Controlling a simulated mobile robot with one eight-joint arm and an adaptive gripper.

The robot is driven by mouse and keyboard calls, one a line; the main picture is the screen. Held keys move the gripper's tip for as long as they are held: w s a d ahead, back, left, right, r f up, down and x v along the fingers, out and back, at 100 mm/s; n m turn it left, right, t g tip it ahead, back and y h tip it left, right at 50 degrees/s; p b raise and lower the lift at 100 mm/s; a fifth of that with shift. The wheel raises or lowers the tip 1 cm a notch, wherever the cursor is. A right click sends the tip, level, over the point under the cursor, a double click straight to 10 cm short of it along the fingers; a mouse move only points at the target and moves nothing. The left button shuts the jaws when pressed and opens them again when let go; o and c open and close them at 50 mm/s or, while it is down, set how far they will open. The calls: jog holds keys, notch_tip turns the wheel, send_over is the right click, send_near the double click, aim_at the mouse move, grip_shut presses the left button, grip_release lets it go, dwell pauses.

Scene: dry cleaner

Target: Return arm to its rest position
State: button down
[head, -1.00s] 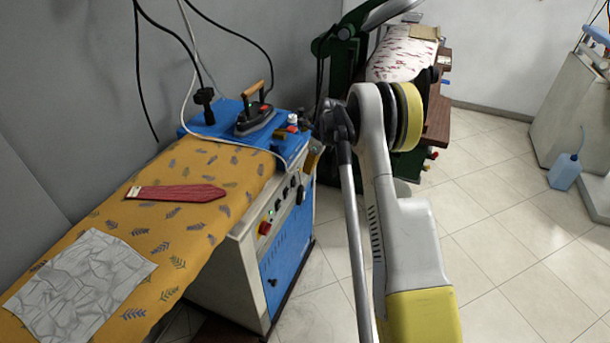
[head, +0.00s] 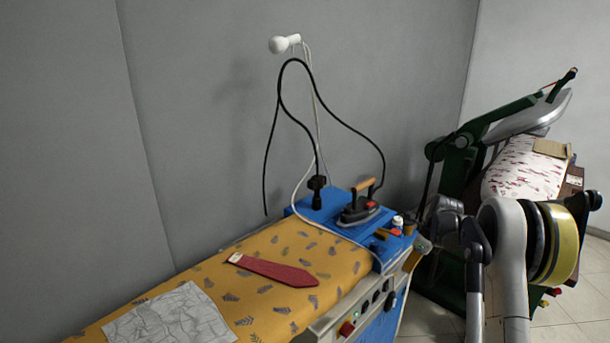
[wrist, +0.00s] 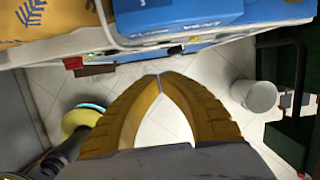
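My gripper (wrist: 160,77) shows in the wrist view with its two yellow-brown fingers curved together, tips touching and nothing between them. It is over the floor beside the ironing table's blue end (wrist: 180,15). In the head view my arm (head: 508,260) rises at the lower right, bent, and its end is near the right edge of the blue panel (head: 330,208).
The ironing table's yellow patterned cover (head: 190,285) holds a red tie (head: 275,270) and a grey cloth (head: 170,318). An iron (head: 358,208) stands on the blue panel. A green press (head: 458,160) is behind my arm. A white bin (wrist: 255,95) stands on the floor.

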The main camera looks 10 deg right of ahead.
jog(key=s+a+r+n+t+h, duration=0.1)
jog(key=s+a+r+n, duration=0.65)
jog(key=r, duration=0.35)
jog(key=s+a+r+n+t, duration=0.1)
jog(key=s+a+r+n, duration=0.5)
jog(key=s+a+r, duration=0.3)
jog(key=s+a+n+t, duration=0.1)
jog(key=s+a+n, duration=0.2)
jog(key=s+n, duration=0.4)
jog(key=s+a+n+t, duration=0.1)
jog(key=s+a+n, duration=0.3)
jog(key=s+n, duration=0.3)
jog(key=s, duration=0.5)
jog(key=shift+s+f+t+h, duration=0.25)
jog(key=shift+s+t+h, duration=0.05)
jog(key=shift+s+h, duration=0.1)
